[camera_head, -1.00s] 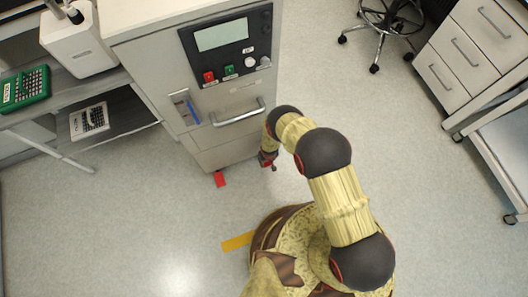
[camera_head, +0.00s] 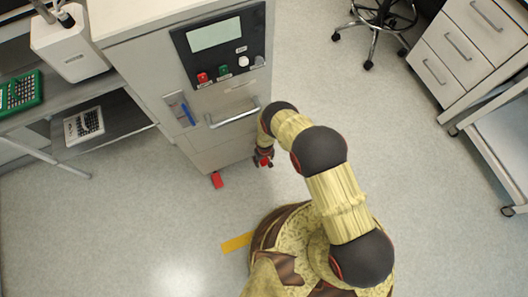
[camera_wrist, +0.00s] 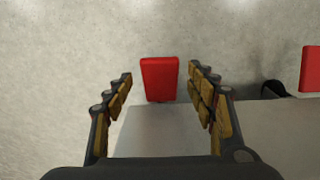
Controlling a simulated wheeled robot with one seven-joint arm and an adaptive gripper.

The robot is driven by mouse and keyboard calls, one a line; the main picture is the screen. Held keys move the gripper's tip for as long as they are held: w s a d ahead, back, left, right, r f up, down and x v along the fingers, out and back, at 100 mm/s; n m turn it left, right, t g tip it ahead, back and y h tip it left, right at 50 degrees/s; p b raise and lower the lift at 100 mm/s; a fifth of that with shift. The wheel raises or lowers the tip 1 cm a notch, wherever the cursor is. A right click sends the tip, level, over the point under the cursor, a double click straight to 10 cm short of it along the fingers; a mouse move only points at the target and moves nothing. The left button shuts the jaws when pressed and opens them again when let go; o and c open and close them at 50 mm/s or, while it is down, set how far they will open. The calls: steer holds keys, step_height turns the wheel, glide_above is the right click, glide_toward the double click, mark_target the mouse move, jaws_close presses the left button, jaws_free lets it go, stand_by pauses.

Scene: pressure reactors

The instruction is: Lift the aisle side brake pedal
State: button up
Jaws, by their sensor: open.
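Two red brake pedals show low at the grey cabinet. One red pedal (camera_wrist: 159,79) sits between my gripper's fingertips (camera_wrist: 161,72) in the wrist view, apart from both fingers to the sides. I cannot tell how deep it is between them. My gripper (camera_head: 264,161) is open, low by the cabinet's right front corner in the head view, where red shows at its fingers. The other red pedal (camera_head: 216,180) sticks out at the cabinet's left bottom corner. It shows partly at the right edge of the wrist view (camera_wrist: 311,69).
The grey cabinet (camera_head: 215,143) has a control panel (camera_head: 225,45) and a front handle (camera_head: 233,114) above my gripper. A shelf (camera_head: 90,138) stands left. A stool (camera_head: 372,25) and drawer unit (camera_head: 470,45) stand right. Open floor (camera_head: 420,200) lies between.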

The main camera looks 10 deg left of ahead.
mark_target(264, 162)
steer(key=shift+s+r, duration=0.1)
steer(key=shift+r, duration=3.6)
